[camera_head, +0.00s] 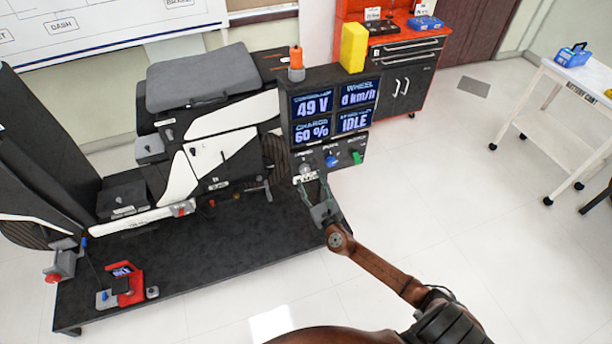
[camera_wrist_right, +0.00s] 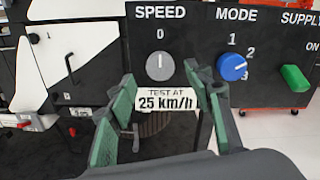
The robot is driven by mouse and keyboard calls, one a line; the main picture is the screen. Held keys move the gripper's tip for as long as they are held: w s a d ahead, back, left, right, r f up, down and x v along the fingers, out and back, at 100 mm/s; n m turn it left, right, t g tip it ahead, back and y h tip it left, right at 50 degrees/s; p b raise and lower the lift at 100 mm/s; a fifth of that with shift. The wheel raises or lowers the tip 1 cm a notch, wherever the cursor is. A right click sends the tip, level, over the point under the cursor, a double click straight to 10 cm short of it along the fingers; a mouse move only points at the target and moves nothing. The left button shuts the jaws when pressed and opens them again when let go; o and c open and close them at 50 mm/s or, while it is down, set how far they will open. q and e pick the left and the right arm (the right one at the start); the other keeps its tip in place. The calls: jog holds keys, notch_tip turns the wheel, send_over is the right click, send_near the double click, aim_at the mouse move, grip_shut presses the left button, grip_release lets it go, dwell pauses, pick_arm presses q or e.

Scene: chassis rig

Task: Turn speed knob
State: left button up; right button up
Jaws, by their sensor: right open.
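The grey speed knob (camera_wrist_right: 160,67) is on the black control panel (camera_wrist_right: 205,50) in the right wrist view, under the word SPEED, with its mark pointing up at 0. A label (camera_wrist_right: 166,100) below it reads TEST AT 25 km/h. My right gripper (camera_wrist_right: 163,88) is open, with green-padded fingers to the left and right below the knob, apart from it. In the head view my right gripper (camera_head: 314,185) is at the panel's lower left, close to the knob. The display (camera_head: 334,108) reads 49 V, 0 km/h, 60 % and IDLE. My left gripper is not in view.
A blue mode knob (camera_wrist_right: 232,67) and a green supply switch (camera_wrist_right: 294,78) sit right of the speed knob. An orange beacon (camera_head: 296,58) and a yellow block (camera_head: 353,48) stand on the display. The dark platform (camera_head: 200,280) lies below, with open floor to the right.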

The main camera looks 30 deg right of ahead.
aim_at(305, 172)
jog(key=shift+b+x, duration=0.35)
jog(key=shift+x, duration=1.8)
jog(key=shift+f, duration=0.1)
jog(key=shift+c, duration=0.3)
jog(key=c, duration=1.1)
